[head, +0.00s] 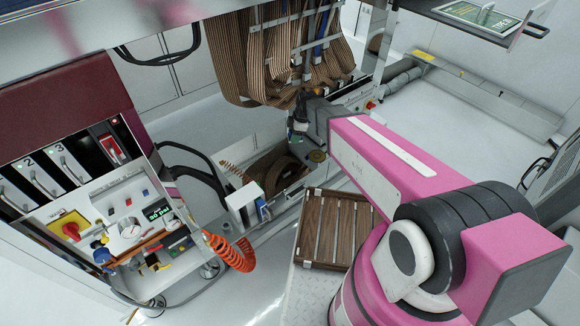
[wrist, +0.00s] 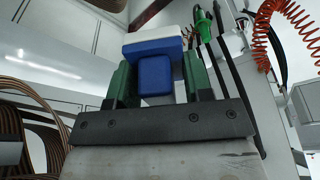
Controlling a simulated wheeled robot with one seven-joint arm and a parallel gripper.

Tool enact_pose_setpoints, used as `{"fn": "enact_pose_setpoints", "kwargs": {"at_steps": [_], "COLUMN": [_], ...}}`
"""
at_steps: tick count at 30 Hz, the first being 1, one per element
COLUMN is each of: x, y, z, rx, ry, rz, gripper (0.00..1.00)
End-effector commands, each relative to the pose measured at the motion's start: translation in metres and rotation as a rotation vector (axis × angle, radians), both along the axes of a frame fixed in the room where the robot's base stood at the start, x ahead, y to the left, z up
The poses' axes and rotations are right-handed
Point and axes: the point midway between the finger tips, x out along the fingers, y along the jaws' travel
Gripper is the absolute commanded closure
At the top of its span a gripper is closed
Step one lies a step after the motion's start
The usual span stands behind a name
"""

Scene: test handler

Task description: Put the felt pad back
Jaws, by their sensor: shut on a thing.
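In the wrist view, my gripper (wrist: 157,76) has two green fingers shut on a blue block with a wider blue plate and a white layer at its far end, which looks like the felt pad (wrist: 154,47). The blue block sits between the fingers and the white face points away from the gripper. In the head view, my gripper (head: 298,126) is small and dark at the end of my pink arm, below the hanging brown ribbon cables. The pad cannot be made out clearly there. I cannot tell which spot is the pad's own place.
A white box (head: 243,203) with a blue item at its side stands left of a slatted wooden board (head: 332,230). A tool panel (head: 130,225) with an orange coiled hose (head: 232,252) is at left. Ribbon cables (head: 275,60) hang close to my gripper.

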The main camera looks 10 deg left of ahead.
Motion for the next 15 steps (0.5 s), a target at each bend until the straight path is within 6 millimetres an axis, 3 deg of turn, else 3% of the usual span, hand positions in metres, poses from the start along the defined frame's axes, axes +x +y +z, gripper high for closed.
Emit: {"fn": "enact_pose_setpoints", "kwargs": {"at_steps": [1, 6, 12, 15], "x": [-0.012, -0.049, -0.077, -0.081], "y": [0.016, 0.050, 0.069, 0.073], "z": [-0.019, -0.061, -0.091, -0.097], "rx": [-0.001, 0.000, 0.000, 0.000], "ry": [0.005, 0.003, 0.000, -0.002], "rz": [0.087, 0.340, 0.516, 0.553], "gripper": [0.80, 0.80, 0.80, 0.80]}}
